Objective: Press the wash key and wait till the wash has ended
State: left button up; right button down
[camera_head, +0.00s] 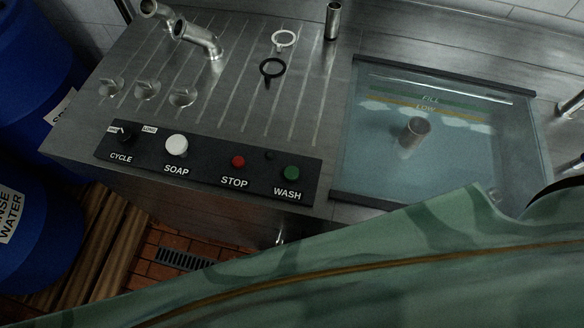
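The green wash key (291,173) is at the right end of a black control panel (205,186) on the metal counter. WASH is printed below it. The red stop key (238,161), the white soap knob (177,145) and the black cycle knob (126,132) lie to its left. A small dark round spot (269,155), perhaps an unlit lamp, is between stop and wash. A wash basin (440,130) with clear walls holds bluish water, FILL and LOW marks, and an upright metal tube (415,130). Neither of my grippers is in view.
Green cloth-like material (400,260) covers the lower right foreground. Metal pipe elbows (198,40), several small metal fittings (146,90), a white ring (283,39) and a black ring (272,68) are on the grooved counter. Blue drums (35,235) stand at left, by a floor grate (185,258).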

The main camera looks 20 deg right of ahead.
aim_at(291, 173)
jog(key=i+j, duration=0.1)
jog(key=j, duration=0.45)
jog(key=j+z, duration=0.1)
jog(key=j, duration=0.45)
jog(key=z, duration=1.5)
jog(key=i+j, duration=0.05)
